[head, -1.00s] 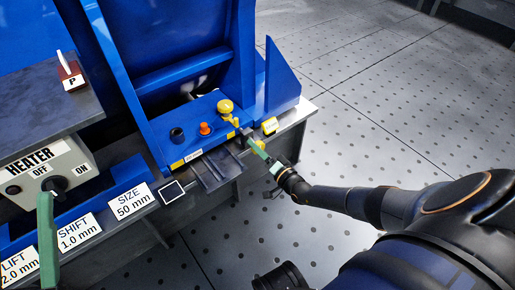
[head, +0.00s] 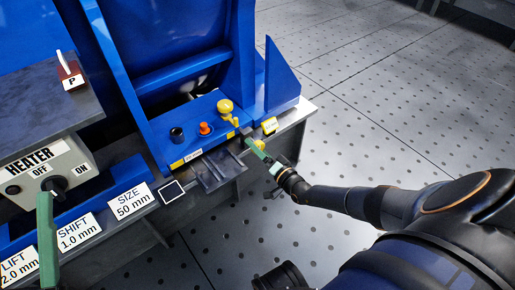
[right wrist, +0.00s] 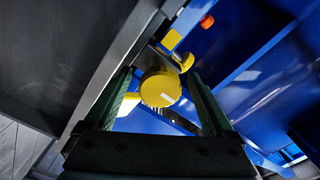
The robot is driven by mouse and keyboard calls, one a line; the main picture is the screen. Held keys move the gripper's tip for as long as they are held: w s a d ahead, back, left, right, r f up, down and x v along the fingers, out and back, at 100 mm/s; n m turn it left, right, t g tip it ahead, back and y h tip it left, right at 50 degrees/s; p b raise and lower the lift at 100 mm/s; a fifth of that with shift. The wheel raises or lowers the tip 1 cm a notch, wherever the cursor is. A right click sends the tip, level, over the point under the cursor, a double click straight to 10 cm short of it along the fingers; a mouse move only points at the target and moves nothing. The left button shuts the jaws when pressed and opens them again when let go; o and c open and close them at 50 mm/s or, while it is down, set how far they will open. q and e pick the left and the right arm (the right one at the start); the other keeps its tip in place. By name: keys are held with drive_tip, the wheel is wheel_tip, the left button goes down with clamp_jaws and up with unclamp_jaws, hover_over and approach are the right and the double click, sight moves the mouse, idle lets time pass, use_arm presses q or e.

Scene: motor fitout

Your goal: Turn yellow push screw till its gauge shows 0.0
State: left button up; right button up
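A yellow mushroom knob (head: 225,106), an orange button (head: 206,128) and a black knob (head: 177,134) stand on the blue machine. A dark plate (head: 218,170) juts out left of my right gripper. The heater box (head: 45,172) stands at left. The floor at right is open.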

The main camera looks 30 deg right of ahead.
drive_tip(key=s+d+p, duration=0.1)
drive_tip(key=s+p, duration=0.3)
drive_tip(key=s, duration=0.8)
drive_tip(key=shift+s+p, duration=0.25)
drive_tip(key=shift+p, duration=0.05)
idle(0.4)
drive_tip(key=shift+s, duration=0.1)
idle(0.9)
